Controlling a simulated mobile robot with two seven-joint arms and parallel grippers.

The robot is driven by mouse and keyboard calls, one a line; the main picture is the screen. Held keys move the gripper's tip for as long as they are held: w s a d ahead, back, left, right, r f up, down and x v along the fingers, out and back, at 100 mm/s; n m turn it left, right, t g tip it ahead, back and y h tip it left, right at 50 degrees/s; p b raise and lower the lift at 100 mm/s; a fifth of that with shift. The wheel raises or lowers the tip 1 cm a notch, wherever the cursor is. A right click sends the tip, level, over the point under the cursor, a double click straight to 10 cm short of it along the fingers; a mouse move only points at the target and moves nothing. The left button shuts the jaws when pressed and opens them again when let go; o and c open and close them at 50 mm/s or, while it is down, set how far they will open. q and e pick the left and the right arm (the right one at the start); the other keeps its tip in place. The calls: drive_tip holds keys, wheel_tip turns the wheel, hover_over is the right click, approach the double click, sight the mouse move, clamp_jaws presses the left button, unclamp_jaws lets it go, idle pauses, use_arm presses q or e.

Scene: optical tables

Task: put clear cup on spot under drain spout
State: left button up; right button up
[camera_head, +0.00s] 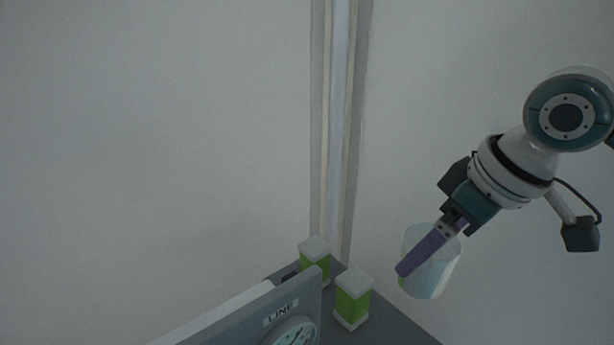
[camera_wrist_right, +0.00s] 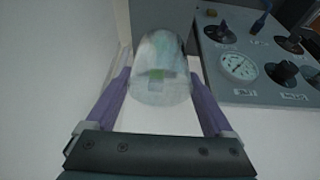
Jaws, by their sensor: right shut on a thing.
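The clear cup (camera_head: 431,272) is in my right gripper (camera_head: 424,253), held in the air to the right of the grey table corner in the head view. In the right wrist view the cup (camera_wrist_right: 162,75) sits between the two purple fingers, and a green patch shows through it. The right gripper is shut on the cup. My left gripper is not in view. I cannot make out a drain spout or the spot under it in either view.
A grey panel with a gauge (camera_wrist_right: 238,66) and several dark knobs fills the right of the wrist view. Two green-and-white blocks, a nearer one (camera_head: 352,299) and a farther one (camera_head: 315,262), stand on the grey table (camera_head: 391,326). A wall corner with a vertical pipe (camera_head: 337,130) is behind.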

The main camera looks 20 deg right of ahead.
drive_tip(key=s+a+r+m+p, duration=0.1)
drive_tip(key=a+r+p, duration=0.2)
drive_tip(key=r+p, duration=1.25)
drive_tip(key=s+a+r+m+h+p, duration=0.1)
drive_tip(key=a+r+p, duration=0.2)
drive_tip(key=r+p, duration=1.25)
drive_tip(key=s+a+r+m+p, duration=0.15)
drive_tip(key=r+p, duration=0.55)
drive_tip(key=r, duration=1.7)
drive_tip(key=s+r+p, duration=0.1)
drive_tip(key=r+p, duration=2.3)
drive_tip(key=r, duration=0.2)
drive_tip(key=s+r+p, duration=0.2)
drive_tip(key=r+p, duration=2.3)
drive_tip(key=shift+s+a+r+m+h, duration=0.2)
drive_tip(key=shift+s+r+m+h, duration=0.1)
drive_tip(key=shift+r+m+h, duration=0.15)
